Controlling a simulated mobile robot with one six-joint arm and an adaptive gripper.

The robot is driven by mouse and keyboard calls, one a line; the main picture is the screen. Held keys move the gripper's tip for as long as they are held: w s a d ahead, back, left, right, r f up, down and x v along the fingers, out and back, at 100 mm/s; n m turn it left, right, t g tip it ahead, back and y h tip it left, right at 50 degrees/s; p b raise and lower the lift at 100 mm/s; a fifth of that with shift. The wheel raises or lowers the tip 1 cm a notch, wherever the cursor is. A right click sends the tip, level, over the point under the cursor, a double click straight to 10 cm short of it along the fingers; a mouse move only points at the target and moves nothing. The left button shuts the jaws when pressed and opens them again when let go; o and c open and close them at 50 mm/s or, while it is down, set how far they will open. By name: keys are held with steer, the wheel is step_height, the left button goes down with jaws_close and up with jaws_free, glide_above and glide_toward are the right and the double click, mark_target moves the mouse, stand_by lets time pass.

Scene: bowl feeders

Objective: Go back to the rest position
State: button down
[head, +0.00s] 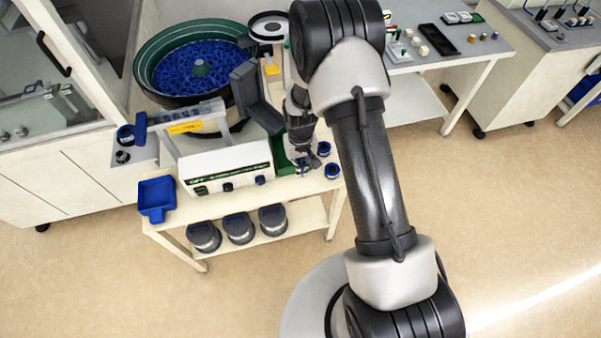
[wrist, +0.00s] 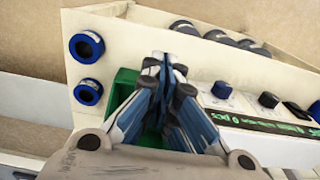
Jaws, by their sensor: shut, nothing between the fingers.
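My gripper (wrist: 165,75) is shut and empty in the wrist view, with its fingertips together over a green tray (wrist: 125,78). In the head view my gripper (head: 303,164) is low beside the right end of the white control box (head: 230,170), partly hidden by my arm. The green tray also shows there (head: 279,155). Two blue ring-shaped parts (wrist: 86,45) and (wrist: 88,92) rest on the table top next to the tray. I cannot tell whether the fingers touch the tray.
A green bowl feeder (head: 150,60) full of blue parts stands behind the control box. Several dark-lidded jars (head: 238,228) stand on the lower shelf. Open floor (head: 220,300) lies in front.

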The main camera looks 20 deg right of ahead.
steer(key=shift+r, duration=0.85)
steer(key=s+r+t, duration=0.1)
steer(key=s+r, duration=0.2)
steer(key=r, duration=1)
steer(key=s+r+t, duration=0.1)
steer(key=s+r, duration=0.2)
steer(key=r, duration=1)
steer(key=s+r+t, duration=0.1)
steer(key=s+r, duration=0.4)
steer(key=s, duration=0.4)
steer(key=s+r+t, duration=0.1)
steer(key=s+r, duration=0.4)
steer(key=s, duration=0.5)
steer(key=shift+s+d+r+t, duration=0.15)
steer(key=shift+r+t, duration=0.05)
steer(key=shift+t, duration=0.1)
